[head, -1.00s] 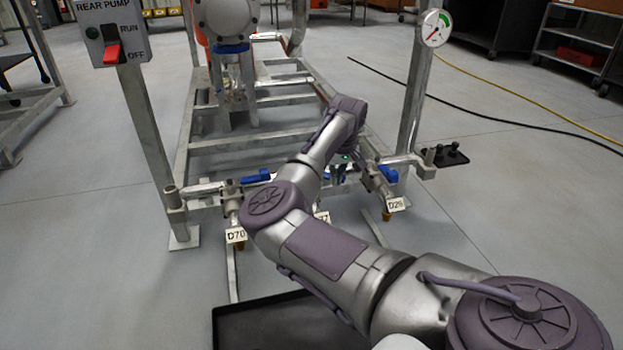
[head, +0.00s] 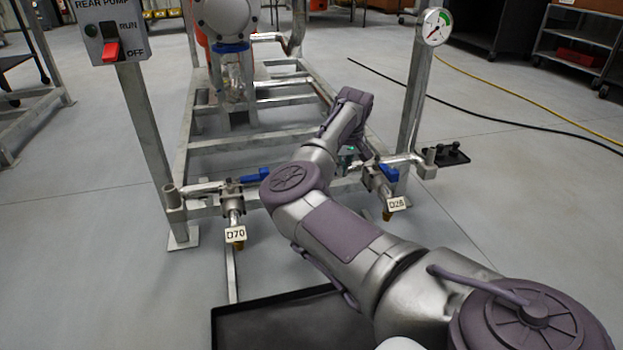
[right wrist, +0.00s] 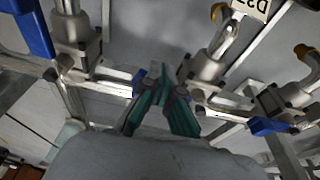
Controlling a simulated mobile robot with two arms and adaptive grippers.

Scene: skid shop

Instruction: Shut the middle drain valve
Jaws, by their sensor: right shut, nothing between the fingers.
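My right gripper (right wrist: 163,88) has green fingers. They are shut and empty, close to the pipe beside a valve body (right wrist: 210,66) with a partly cut-off tag. I take this for the middle drain valve. In the head view my right arm hides the middle valve, and its handle is not clear in either view. The left drain valve (head: 233,205), tagged D70, has a blue handle (head: 255,178) lying along the pipe. The right drain valve (head: 380,183) has a tag (head: 397,204) and a tilted blue handle. My left gripper is not in view.
A black drip tray (head: 275,302) lies on the floor below the valves. The skid frame (head: 205,147) stands behind the pipe. A switch box (head: 110,35) is on the left post, a gauge (head: 433,27) on the right post.

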